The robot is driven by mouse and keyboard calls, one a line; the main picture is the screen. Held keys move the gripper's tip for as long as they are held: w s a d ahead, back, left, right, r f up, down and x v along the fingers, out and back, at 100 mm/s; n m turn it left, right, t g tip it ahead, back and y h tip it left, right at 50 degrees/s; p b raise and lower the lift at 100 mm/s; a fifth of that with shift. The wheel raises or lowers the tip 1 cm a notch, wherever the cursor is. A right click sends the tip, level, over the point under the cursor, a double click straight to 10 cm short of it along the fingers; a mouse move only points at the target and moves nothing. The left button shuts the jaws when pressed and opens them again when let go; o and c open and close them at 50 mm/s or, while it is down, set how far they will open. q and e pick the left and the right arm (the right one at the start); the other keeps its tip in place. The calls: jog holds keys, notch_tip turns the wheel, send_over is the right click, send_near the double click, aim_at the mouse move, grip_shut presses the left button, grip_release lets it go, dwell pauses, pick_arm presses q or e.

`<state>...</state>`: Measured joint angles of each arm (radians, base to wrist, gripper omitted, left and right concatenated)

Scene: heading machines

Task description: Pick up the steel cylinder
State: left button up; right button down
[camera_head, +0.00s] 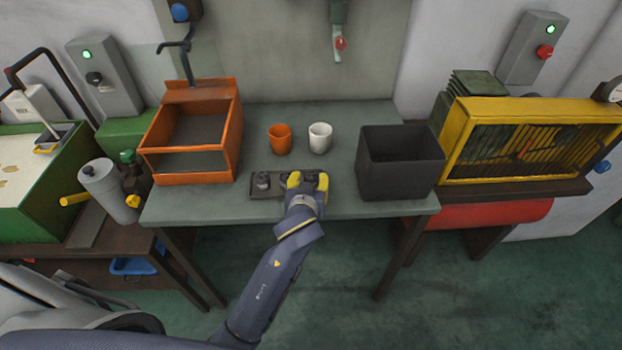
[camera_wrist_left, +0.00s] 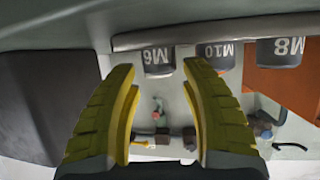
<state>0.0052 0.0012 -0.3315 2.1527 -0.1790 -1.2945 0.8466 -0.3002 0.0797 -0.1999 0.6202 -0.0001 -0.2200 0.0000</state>
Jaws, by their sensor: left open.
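A dark tray (camera_head: 264,192) near the front of the bench carries short grey cylinders. One cylinder (camera_head: 262,181) shows clearly at its left end; my left gripper (camera_head: 307,180) covers part of the rest. No label says which is steel. My right gripper is out of view.
An orange cup (camera_head: 280,139) and a white cup (camera_head: 320,138) stand behind the tray. A dark grey bin (camera_head: 400,176) is to the right, and an orange open box (camera_head: 190,177) to the left. The bench (camera_head: 200,207) is bare along its front edge.

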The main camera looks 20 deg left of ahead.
pick_arm(q)
jog(key=shift+x, duration=1.2)
jog(key=shift+c, duration=0.3)
grip_shut()
